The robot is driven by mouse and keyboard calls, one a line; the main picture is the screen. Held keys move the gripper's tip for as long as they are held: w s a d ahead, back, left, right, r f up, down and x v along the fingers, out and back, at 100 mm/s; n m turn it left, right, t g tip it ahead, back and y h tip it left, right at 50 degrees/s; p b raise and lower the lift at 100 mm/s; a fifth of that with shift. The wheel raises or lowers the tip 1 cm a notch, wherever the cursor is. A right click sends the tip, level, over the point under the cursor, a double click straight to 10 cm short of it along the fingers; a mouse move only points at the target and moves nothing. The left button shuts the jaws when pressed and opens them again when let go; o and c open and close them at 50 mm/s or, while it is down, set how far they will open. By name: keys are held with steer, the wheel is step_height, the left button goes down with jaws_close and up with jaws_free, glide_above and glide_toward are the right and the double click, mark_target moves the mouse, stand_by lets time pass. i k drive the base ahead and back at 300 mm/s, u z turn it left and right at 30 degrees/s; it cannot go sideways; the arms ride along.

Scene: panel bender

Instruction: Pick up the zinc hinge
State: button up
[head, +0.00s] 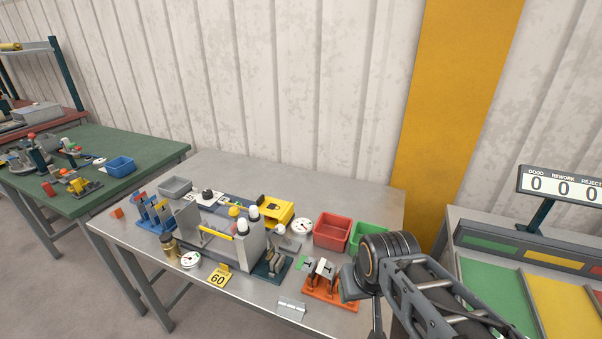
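A small silver-grey plate that looks like the zinc hinge (291,308) lies flat on the grey metal table (245,299) near its front edge. Nothing touches it. My arm comes in from the lower right, and my gripper (362,295) is to the right of the hinge, beyond the orange rack. Its fingers are mostly hidden by the wrist, so I cannot tell whether they are open or shut.
An orange rack (330,292) stands between the hinge and my arm. Red (332,231) and green (370,237) bins sit behind it. A bending fixture (250,243) and yellow "60" card (219,277) stand left. Bare tabletop lies around the hinge.

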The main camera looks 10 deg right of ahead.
mark_target(295, 310)
steer(key=z, duration=0.05)
steer(key=k, duration=0.5)
steer(key=z, duration=1.85)
steer(key=k, duration=0.9)
steer(key=u, duration=1.95)
steer(key=i, duration=0.5)
steer(key=z, duration=0.05)
